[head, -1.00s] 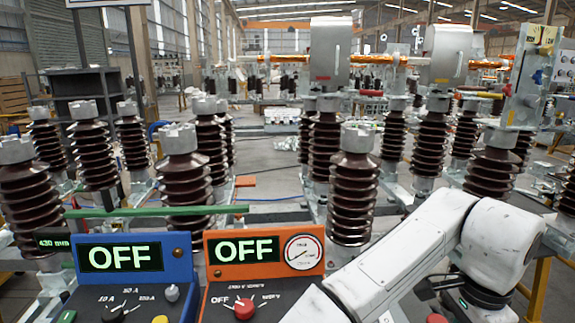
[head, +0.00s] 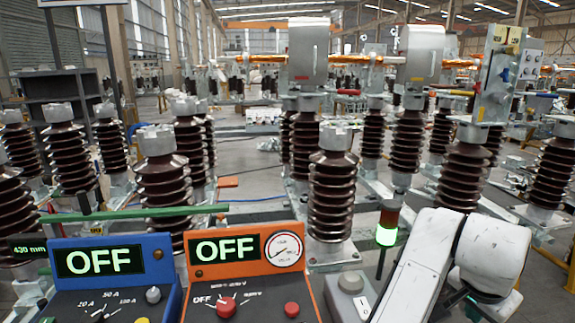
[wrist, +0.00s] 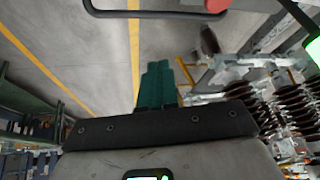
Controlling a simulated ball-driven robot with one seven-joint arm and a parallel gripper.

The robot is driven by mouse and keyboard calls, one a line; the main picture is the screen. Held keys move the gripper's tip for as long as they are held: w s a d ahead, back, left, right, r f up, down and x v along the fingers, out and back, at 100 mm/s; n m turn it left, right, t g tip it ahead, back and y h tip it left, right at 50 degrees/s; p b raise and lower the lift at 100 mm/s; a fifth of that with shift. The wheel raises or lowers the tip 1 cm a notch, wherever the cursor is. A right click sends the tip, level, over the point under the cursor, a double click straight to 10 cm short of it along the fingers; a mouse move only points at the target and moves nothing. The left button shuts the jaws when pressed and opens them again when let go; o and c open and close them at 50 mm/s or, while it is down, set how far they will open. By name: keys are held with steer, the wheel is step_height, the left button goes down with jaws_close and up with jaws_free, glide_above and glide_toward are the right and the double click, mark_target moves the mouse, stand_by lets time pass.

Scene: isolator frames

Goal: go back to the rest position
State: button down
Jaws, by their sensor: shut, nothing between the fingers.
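My gripper (wrist: 157,84) shows in the wrist view as two green fingers pressed together, with nothing between them. It points out over the grey floor. In the head view my white arm is folded at the lower right, and the gripper itself is out of that view.
A blue box (head: 110,262) and an orange box (head: 247,250), both reading OFF, stand at the front left. A lamp glowing green (head: 386,234) stands close beside my arm. Brown ribbed insulators (head: 333,195) fill the middle. Bare floor (wrist: 85,45) lies beyond my gripper.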

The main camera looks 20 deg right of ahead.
steer(key=s+a+f+n+y, duration=0.1)
steer(key=s+a+f+n, duration=0.3)
steer(key=a+f, duration=0.3)
steer(key=s+a+f+n+y, duration=0.2)
steer(key=s+a+f+n, duration=0.3)
steer(key=f, duration=0.5)
steer(key=s+a+f+n+y, duration=0.1)
steer(key=s+a+f+n, duration=0.3)
steer(key=a+f+n, duration=0.4)
steer(key=shift+s+a+f+y+b, duration=0.25)
steer(key=shift+a+f+y+b, duration=0.15)
steer(key=shift+f, duration=0.3)
steer(key=shift+w+d+f+b, duration=0.1)
steer(key=shift+f+b, duration=0.2)
